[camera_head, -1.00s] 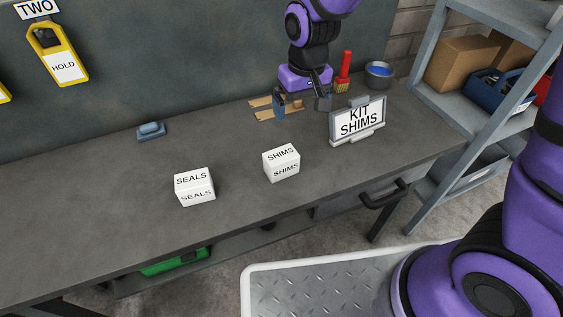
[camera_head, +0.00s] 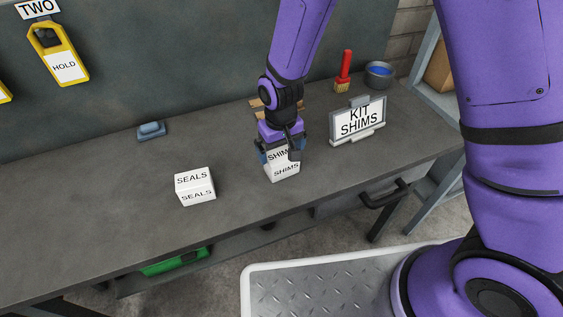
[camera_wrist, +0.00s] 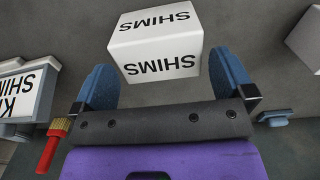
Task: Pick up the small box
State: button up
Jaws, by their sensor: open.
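Two small white boxes stand on the grey workbench (camera_head: 100,217). The one labelled SHIMS (camera_head: 284,172) is right of the one labelled SEALS (camera_head: 195,187). My gripper (camera_head: 278,152) is over the SHIMS box in the head view, partly covering its top label. In the wrist view the SHIMS box (camera_wrist: 156,45) lies just beyond and partly between the two blue fingertips (camera_wrist: 164,78). The fingers are apart and I see no grip on the box. A sign (camera_head: 358,121) reads KIT SHIMS. The SEALS box shows only partly in the wrist view (camera_wrist: 306,38).
A red brush (camera_head: 343,72) and a grey bowl with blue contents (camera_head: 380,74) stand at the back right. A blue-grey object (camera_head: 151,131) lies at the back. Wooden strips lie behind my gripper. The left bench top is clear.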

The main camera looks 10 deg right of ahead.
aim_at(281, 154)
jog(key=shift+d+f, duration=0.1)
jog(key=shift+f, duration=2.3)
jog(key=c, duration=0.8)
jog(key=shift+r, duration=0.15)
